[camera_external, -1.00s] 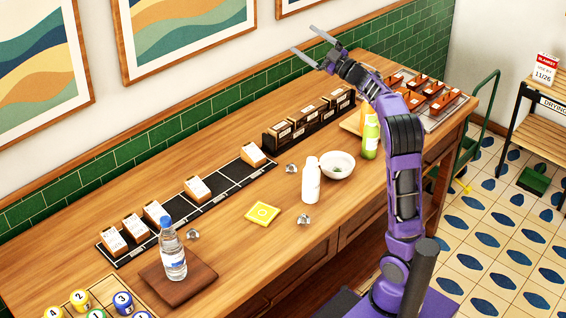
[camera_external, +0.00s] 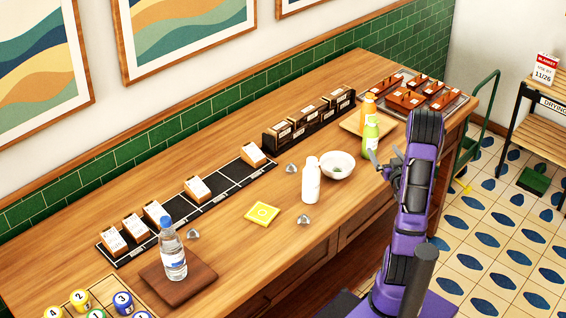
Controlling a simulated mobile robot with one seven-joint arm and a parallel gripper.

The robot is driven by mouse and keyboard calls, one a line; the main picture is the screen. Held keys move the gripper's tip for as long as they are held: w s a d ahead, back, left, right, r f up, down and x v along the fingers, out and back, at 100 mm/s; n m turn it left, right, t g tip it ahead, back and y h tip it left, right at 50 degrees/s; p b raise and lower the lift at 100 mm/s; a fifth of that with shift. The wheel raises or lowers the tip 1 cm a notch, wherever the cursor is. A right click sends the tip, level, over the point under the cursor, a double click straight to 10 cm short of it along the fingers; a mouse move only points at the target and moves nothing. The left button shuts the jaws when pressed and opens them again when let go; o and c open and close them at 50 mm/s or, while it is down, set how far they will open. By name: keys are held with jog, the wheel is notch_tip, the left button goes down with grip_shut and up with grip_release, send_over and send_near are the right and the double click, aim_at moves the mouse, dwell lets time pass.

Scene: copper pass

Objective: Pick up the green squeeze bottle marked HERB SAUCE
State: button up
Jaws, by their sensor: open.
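The green squeeze bottle (camera_external: 370,132) stands upright on the right part of the wooden table, just in front of a wooden tray. Its label is too small to read. My gripper (camera_external: 384,156) is low at the table's front edge, just to the right of the bottle's lower part. Its jaws are open and nothing shows between them. One finger overlaps the bottle's base in the picture, and I cannot tell whether they touch.
An orange bottle (camera_external: 368,106) stands close behind the green one, on or by the wooden tray (camera_external: 350,125). A white bowl (camera_external: 338,166) and a white bottle (camera_external: 311,181) stand to the left. A tray of reddish-brown blocks (camera_external: 458,99) lies at the right end.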

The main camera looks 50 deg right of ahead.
aim_at(373, 134)
jog(key=x, duration=1.1)
jog(key=shift+p+x, duration=0.3)
jog(key=shift+x, duration=2.55)
jog(key=shift+s+d, duration=0.15)
grip_shut()
